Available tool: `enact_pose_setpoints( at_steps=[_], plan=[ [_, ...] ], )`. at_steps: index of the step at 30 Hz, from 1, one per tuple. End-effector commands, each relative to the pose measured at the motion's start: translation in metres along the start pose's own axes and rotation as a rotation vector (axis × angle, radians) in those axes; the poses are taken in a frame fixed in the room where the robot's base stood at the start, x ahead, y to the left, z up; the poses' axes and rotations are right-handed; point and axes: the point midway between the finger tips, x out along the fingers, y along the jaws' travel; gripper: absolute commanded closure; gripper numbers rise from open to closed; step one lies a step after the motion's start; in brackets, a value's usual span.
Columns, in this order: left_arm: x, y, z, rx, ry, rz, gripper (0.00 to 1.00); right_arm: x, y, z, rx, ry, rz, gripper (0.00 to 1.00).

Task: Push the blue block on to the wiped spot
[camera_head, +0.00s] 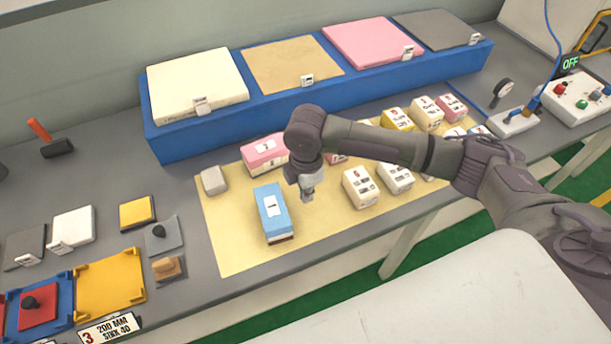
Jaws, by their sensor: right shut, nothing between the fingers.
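The blue block (270,206) lies on the left part of a pale yellow mat (225,245). It has a white label on top and a brown and white lower edge. My right gripper (308,196) points down just to the right of the block, shut and empty. I cannot tell whether it touches the block. No wiped spot stands out clearly on the mat; bare mat shows left of and in front of the block. My left gripper is not in view.
A pink block (264,153) lies behind the blue one and a grey block (214,180) to its left. Several labelled blocks stand to the right, partly behind my arm. A blue rack (190,143) with foam slabs runs along the back. Trays and small pieces fill the left.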

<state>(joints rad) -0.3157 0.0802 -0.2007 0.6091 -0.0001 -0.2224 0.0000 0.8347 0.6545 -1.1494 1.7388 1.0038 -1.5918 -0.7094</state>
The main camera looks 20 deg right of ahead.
Motion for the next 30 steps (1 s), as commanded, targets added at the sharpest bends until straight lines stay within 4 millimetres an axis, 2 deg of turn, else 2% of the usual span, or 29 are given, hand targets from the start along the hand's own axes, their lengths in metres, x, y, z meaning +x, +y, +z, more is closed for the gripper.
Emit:
enact_pose_setpoints(
  at_steps=[1, 3, 6, 12, 18, 23, 26, 30],
  plan=[
    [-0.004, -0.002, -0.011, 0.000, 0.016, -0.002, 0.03, 0.006, -0.001, -0.003, -0.002, 0.001, -0.003, 1.00],
    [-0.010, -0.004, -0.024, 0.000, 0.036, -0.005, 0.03, 0.001, 0.000, -0.018, -0.005, 0.003, 0.001, 1.00],
    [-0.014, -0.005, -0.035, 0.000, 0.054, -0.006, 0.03, 0.003, 0.000, -0.029, -0.004, 0.001, 0.000, 1.00],
    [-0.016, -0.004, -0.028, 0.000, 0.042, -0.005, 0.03, 0.004, 0.000, -0.040, -0.001, 0.001, 0.001, 1.00],
    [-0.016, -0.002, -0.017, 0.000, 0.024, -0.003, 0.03, 0.005, 0.000, -0.041, -0.001, 0.000, 0.001, 1.00],
    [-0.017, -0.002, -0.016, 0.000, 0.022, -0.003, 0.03, 0.004, 0.000, -0.043, -0.002, 0.001, 0.001, 1.00],
    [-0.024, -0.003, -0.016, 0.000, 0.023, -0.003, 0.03, 0.002, 0.000, -0.056, -0.004, 0.002, 0.000, 1.00],
    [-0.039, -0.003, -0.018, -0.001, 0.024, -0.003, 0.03, 0.000, -0.001, -0.096, -0.006, 0.005, -0.003, 1.00]
  ],
)
